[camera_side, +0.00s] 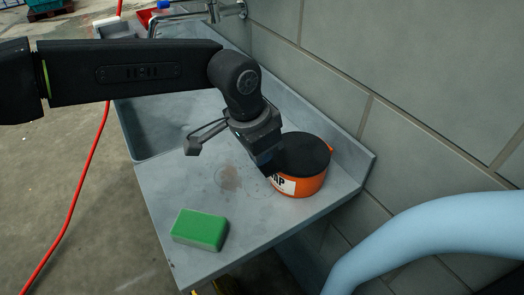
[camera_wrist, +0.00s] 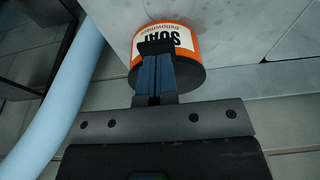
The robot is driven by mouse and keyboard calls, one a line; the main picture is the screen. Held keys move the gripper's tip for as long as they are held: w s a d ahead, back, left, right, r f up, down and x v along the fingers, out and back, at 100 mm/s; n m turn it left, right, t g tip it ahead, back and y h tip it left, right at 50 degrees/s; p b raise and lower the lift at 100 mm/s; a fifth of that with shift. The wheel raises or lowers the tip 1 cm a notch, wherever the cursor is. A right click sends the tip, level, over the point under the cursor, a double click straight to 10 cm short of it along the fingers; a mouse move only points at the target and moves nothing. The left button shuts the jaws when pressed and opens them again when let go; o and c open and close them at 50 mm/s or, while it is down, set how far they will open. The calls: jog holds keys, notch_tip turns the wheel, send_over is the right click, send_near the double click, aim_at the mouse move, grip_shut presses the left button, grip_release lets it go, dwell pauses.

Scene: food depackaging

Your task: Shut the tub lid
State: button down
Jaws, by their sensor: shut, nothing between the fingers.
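The orange tub (camera_side: 310,186) with a white label stands upright on the grey counter, near the wall. Its round black lid (camera_side: 304,152) lies over the top; I cannot tell whether it is fully seated. A small orange tab shows at the right of the rim. My gripper (camera_side: 268,168) is shut and empty, pointing down at the tub's left side, close to the label. In the wrist view, the shut fingers (camera_wrist: 155,58) overlap the orange tub (camera_wrist: 188,40) and hide part of its label. I cannot tell whether they touch it.
A green sponge (camera_side: 200,230) lies near the counter's front edge. The sink basin (camera_side: 160,135) is at the left, with a metal tap (camera_side: 214,12) behind it. A tiled wall (camera_side: 400,70) stands close behind the tub. A thick light-blue pipe (camera_side: 430,235) runs at lower right.

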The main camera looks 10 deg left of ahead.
jog(key=v, duration=1.2)
jog(key=shift+s+a, duration=0.3)
jog(key=shift+a, duration=0.1)
jog(key=s+a+r+n+t, duration=0.15)
jog(key=s+a, duration=0.25)
jog(key=a, duration=0.7)
jog(key=s+a+r+n+t, duration=0.1)
jog(key=s+a+r+n, duration=0.2)
jog(key=a, duration=0.8)
jog(key=s+a+f+n+y, duration=0.1)
jog(key=s+a+f+n, duration=0.1)
jog(key=s+a+f, duration=0.2)
jog(key=s+a+f+n+t, duration=0.1)
jog(key=s+a+f, duration=0.3)
jog(key=s, duration=0.5)
jog(key=shift+s+a+n+y, duration=0.2)
jog(key=shift+a+n+y, duration=0.2)
jog(key=shift+a+n, duration=0.6)
jog(key=shift+a+m, duration=0.2)
jog(key=shift+m, duration=0.05)
